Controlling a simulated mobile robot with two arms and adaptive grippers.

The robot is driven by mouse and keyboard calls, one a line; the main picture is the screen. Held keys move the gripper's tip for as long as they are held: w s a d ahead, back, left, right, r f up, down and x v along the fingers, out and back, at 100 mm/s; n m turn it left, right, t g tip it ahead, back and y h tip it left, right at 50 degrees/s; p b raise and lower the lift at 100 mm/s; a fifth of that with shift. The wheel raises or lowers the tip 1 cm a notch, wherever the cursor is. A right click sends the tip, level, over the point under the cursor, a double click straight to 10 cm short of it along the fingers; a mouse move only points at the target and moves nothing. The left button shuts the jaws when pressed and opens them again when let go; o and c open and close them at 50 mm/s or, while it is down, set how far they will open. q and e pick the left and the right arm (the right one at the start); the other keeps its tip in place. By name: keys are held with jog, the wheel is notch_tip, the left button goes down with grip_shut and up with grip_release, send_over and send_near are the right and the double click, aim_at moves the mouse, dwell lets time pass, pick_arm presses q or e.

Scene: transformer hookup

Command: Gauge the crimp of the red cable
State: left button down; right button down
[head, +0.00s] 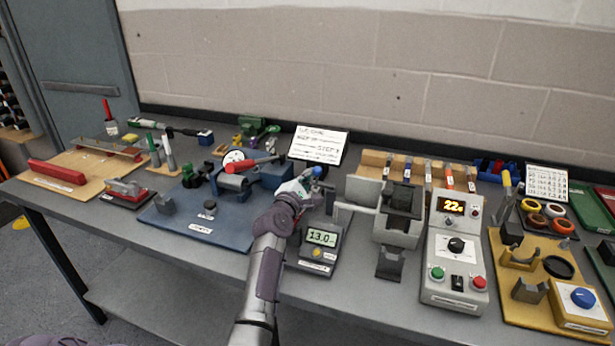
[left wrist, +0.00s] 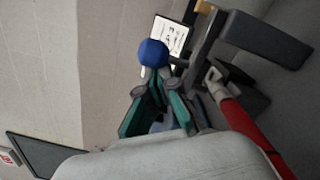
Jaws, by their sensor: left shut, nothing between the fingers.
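A red cable or bar (head: 250,163) lies across the blue fixture left of my left gripper in the head view. In the left wrist view, a red cable (left wrist: 245,130) with a pale end (left wrist: 214,78) shows beside my fingers; its crimp is too small to judge. My left gripper (head: 302,186) is shut and empty, and it also shows in the left wrist view (left wrist: 158,92). A blue ball knob (head: 318,171) is close to its fingertips; I cannot tell whether they touch. My right gripper is out of view.
A written card (head: 318,144) stands behind the gripper. A grey press-like fixture (head: 398,228) and a control box reading about 22 (head: 453,250) stand to the right. A blue board (head: 215,228) with fixtures lies left. The bench's front left strip is clear.

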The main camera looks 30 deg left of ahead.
aim_at(316, 171)
pick_arm(q)
jog(key=shift+r+m, duration=0.2)
jog(key=shift+m, duration=0.1)
jog(key=r+m+p, duration=0.1)
jog(key=m, duration=0.1)
jog(key=d+r+m+p, duration=0.1)
jog(key=m+p, duration=0.1)
jog(key=d+r+m+p, duration=0.1)
jog(key=p, duration=0.1)
jog(key=shift+w+d+m, duration=0.15)
jog(key=shift+w+m, duration=0.1)
jog(key=shift+m, duration=0.15)
jog(key=shift+w+d+r+m+g+p, duration=0.15)
jog(key=shift+d+m+p, duration=0.6)
jog(key=shift+m, duration=0.5)
jog(key=shift+w+d+r+m+g+p, duration=0.1)
jog(key=shift+w+d+m+p, duration=0.1)
jog(key=shift+d+m+p, duration=0.8)
jog(key=shift+w+d+r+m+g+p, duration=0.15)
jog(key=shift+d+m+p, duration=0.35)
jog(key=shift+m, duration=0.95)
jog(key=shift+a, duration=0.1)
jog(key=shift+s+f+p, duration=0.1)
jog(key=shift+f+p, duration=0.05)
jog(key=shift+p, duration=0.15)
